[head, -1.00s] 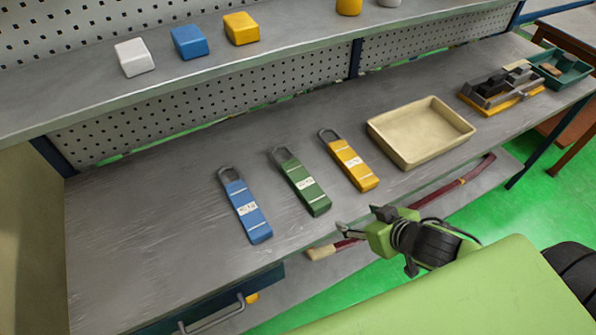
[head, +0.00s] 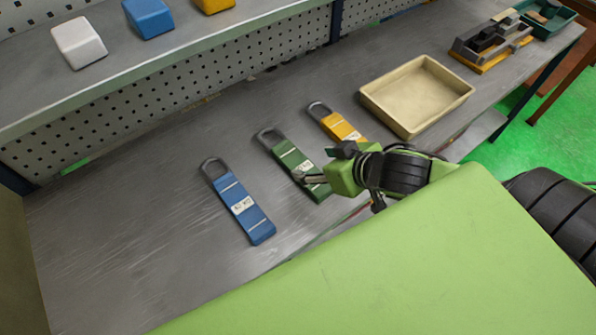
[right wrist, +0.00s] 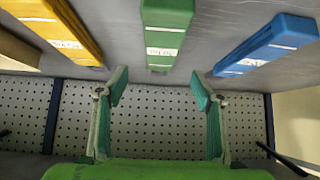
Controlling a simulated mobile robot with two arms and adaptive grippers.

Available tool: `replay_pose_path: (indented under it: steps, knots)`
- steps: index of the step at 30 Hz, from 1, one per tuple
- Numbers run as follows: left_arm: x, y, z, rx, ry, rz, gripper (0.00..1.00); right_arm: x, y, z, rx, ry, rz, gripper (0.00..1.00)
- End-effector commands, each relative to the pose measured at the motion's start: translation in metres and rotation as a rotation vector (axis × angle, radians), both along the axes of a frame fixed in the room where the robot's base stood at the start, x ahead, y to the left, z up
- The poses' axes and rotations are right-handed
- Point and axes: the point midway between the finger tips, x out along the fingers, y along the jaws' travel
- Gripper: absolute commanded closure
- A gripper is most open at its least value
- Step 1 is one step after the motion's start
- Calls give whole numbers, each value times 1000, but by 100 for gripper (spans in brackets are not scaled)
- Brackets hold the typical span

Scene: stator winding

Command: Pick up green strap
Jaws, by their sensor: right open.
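The green strap (head: 288,158) lies flat on the grey workbench between the blue and yellow straps, its dark loop toward the shelf. My right gripper (head: 303,177) is over its near part in the head view and hides some of it. In the right wrist view the green strap (right wrist: 166,35) appears between and beyond the two open fingers of my right gripper (right wrist: 158,90), with a white label on it. The fingers are wide apart with nothing between their tips. I cannot tell the exact height above the strap. My left gripper is not in view.
A blue strap (head: 240,205) lies left of the green one. A yellow strap (head: 338,124) lies right of it, partly hidden by my right arm. A beige tray (head: 367,99) stands further right. A shelf with a white block (head: 79,42) and a blue block (head: 148,18) runs above the bench.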

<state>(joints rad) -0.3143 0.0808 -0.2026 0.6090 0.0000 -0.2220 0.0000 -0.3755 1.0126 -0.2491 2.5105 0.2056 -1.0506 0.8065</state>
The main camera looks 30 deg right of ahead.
Motion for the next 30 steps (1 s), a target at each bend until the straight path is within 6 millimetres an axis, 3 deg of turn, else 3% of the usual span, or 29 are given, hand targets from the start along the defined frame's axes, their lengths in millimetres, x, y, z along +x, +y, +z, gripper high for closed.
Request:
replay_pose_path:
  steps: [1, 9, 17, 24, 30]
  knots:
    - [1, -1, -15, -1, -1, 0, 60, 5, 1, -10, -1, -6, 1, 39]
    - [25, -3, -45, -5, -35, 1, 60, 24, 4, -27, -1, -4, 0, 39]
    - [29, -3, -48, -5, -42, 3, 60, 32, 6, -32, 1, 0, -1, 39]
    - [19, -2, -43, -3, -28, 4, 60, 54, 13, -59, 1, 0, -1, 39]
    - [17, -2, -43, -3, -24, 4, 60, 61, 14, -68, -1, 0, 1, 39]
